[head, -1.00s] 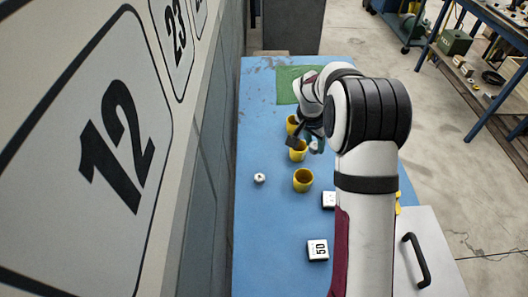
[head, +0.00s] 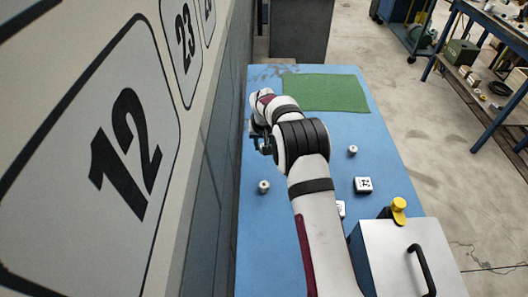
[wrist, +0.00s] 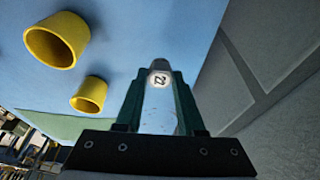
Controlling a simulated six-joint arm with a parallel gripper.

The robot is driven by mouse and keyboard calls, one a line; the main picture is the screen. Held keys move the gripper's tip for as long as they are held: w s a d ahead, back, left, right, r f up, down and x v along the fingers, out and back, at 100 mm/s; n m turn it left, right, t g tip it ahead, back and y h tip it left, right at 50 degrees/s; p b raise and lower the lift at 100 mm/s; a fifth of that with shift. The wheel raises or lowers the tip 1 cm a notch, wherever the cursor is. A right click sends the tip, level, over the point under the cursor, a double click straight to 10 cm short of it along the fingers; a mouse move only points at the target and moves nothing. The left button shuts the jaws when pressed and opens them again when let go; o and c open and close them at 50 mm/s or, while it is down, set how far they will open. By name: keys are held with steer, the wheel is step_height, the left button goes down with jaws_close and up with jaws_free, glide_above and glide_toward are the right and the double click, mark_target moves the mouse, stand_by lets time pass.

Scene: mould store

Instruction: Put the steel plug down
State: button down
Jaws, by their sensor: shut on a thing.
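Two similar small steel pieces stand on the table, one at left (head: 264,187) and one at right (head: 353,150).
A green mat (head: 327,92) lies at the far end.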

step_height(320, 180, down, 3)
steer(key=shift+f, duration=0.2)
steer(key=c, duration=0.5)
jaws_free()
steer(key=shift+f, duration=0.1)
